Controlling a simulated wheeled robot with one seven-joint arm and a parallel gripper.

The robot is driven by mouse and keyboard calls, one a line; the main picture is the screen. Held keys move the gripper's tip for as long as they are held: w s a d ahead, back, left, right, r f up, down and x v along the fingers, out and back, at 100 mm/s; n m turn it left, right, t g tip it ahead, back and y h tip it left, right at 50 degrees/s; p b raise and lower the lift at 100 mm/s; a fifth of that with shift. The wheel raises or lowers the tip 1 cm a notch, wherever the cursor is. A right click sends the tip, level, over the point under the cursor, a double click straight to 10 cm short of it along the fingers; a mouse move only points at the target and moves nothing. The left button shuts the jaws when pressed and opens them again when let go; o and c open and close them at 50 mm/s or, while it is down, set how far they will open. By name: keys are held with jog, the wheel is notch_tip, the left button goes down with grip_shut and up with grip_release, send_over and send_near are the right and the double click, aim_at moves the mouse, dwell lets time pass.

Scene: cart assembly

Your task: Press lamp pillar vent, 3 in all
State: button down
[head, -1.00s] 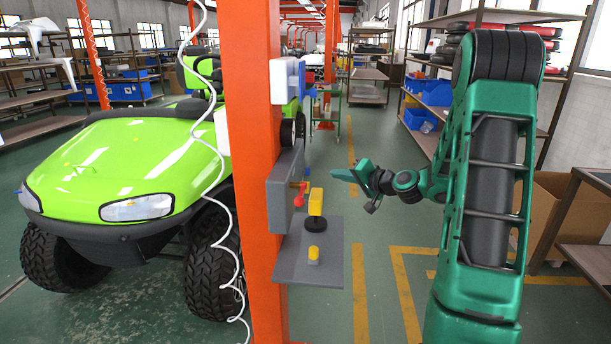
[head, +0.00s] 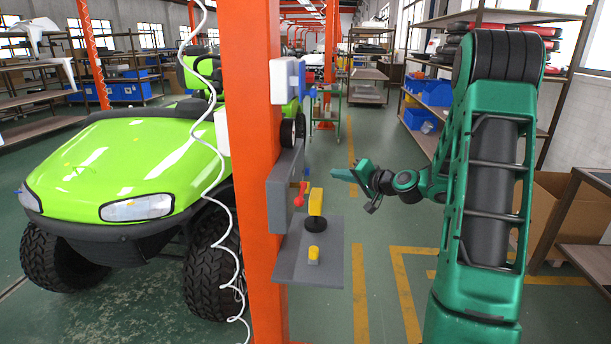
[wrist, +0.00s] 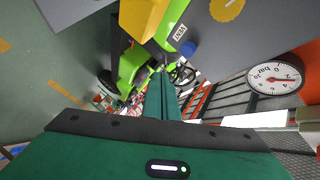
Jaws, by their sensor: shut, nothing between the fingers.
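My gripper (head: 336,174) is shut and empty in the head view, pointing left toward the orange pillar (head: 250,120). Its closed fingers (wrist: 165,95) also show in the wrist view. The pillar carries a blue and white box (head: 287,80), a grey panel (head: 284,190) with a red lever (head: 300,194), and a grey shelf (head: 325,262). On the shelf stand a yellow block on a black round base (head: 316,202) and a small yellow button (head: 313,253). My gripper is apart from all of these, to their right.
A round dial gauge (wrist: 275,78) and a blue knob (wrist: 188,48) show in the wrist view. A green cart (head: 130,170) stands left of the pillar, and a white coiled cable (head: 222,200) hangs beside it. Open floor (head: 385,240) lies right of the shelf.

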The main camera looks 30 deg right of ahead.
aim_at(307, 172)
dwell(0.3)
jog(key=shift+s+d, duration=0.5)
jog(key=shift+d, duration=0.3)
jog(key=shift+s+d, duration=0.5)
jog(key=shift+d, duration=0.3)
jog(key=shift+a, duration=0.1)
jog(key=shift+w+a, duration=0.85)
jog(key=shift+a, duration=0.35)
jog(key=shift+w+a, duration=0.8)
jog(key=shift+a, duration=0.4)
jog(key=shift+w+a, duration=0.85)
jog(key=shift+a, duration=0.35)
jog(key=shift+a, duration=0.1)
jog(key=shift+w+a, duration=0.15)
jog(key=shift+a, duration=0.1)
